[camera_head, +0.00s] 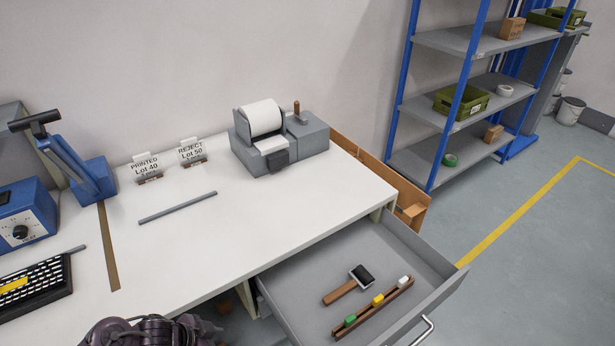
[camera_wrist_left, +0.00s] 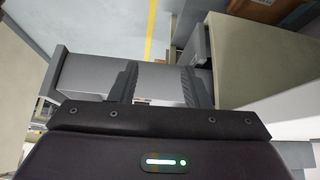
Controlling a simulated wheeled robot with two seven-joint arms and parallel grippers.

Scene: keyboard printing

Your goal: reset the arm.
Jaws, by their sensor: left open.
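My left gripper (camera_wrist_left: 159,68) is open in the left wrist view, with its two dark fingers apart and nothing between them. A grey panel of the drawer (camera_wrist_left: 90,75) shows behind the fingers; I cannot tell whether they touch it. In the head view a dark part of my arm (camera_head: 150,332) shows at the bottom edge, in front of the table; its fingers are not visible there. The drawer (camera_head: 440,290) stands pulled out under the table's right end. My right gripper is in neither view.
The white table (camera_head: 260,215) carries a printer (camera_head: 280,140), two lot signs (camera_head: 190,152), a grey bar (camera_head: 178,207), a keyboard (camera_head: 35,288) and blue devices (camera_head: 75,165). The drawer holds a wooden-handled stamp (camera_head: 350,284) and a rack (camera_head: 372,308) with coloured blocks. Shelves (camera_head: 470,100) stand behind.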

